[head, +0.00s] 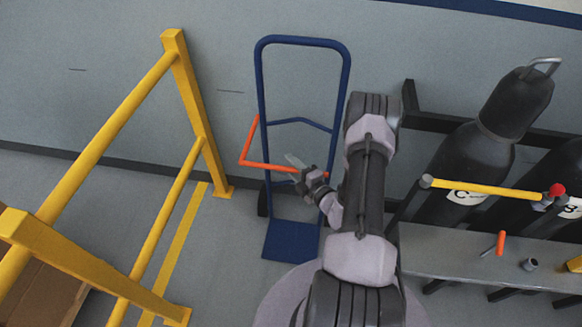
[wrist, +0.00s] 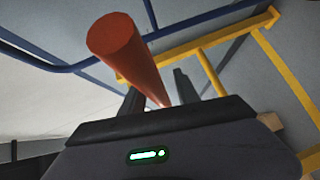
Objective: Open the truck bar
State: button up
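A blue hand truck (head: 349,75) stands upright against the wall in the middle of the head view. Its orange bar (head: 262,164) sticks out to the left across the frame, with a bent arm rising at its left end. My gripper (head: 297,170) is at the right part of the bar, in front of the truck. In the wrist view the orange bar (wrist: 137,60) runs from close to the camera down toward the space between my two fingers (wrist: 160,88). The fingers stand apart. Whether they touch the bar cannot be told.
A yellow railing (head: 180,90) stands to the left of the truck. To the right are dark gas cylinders (head: 470,150) behind a yellow bar with a red knob (head: 556,190), and a grey bench (head: 450,255) with an orange-handled tool (head: 500,243). Floor between railing and truck is clear.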

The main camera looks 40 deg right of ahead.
jog(key=shift+w, duration=0.25)
grip_shut()
dwell(1.3)
